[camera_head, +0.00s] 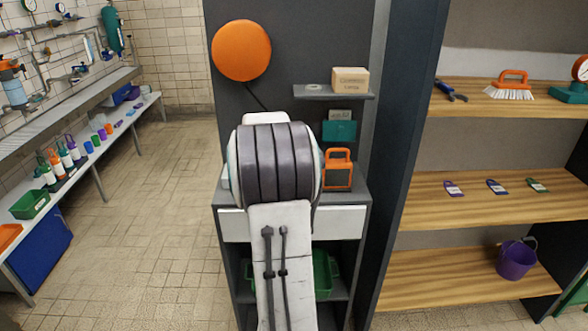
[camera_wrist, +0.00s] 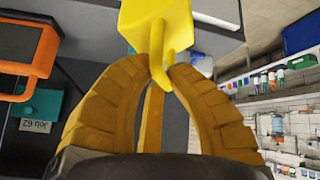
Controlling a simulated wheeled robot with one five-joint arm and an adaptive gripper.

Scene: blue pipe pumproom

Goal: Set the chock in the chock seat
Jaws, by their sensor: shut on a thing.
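In the wrist view, my gripper (camera_wrist: 167,72) has its two ribbed yellow fingers closed on a narrow tab of a bright yellow piece. I take this piece to be the chock (camera_wrist: 157,22). Its wide block part lies beyond the fingertips and is cut off by the top edge. In the head view, my arm hides both the gripper and the chock. I cannot make out the chock seat in either view. Whether the chock touches anything cannot be told.
A dark workstation with white drawers (camera_head: 347,222) stands behind my arm. On it is an orange-framed device (camera_head: 338,170); a small shelf (camera_head: 325,92) holds a cardboard box (camera_head: 350,79). An orange disc (camera_head: 241,50) is at upper left. Wooden shelves (camera_head: 480,192) stand right; open floor lies left.

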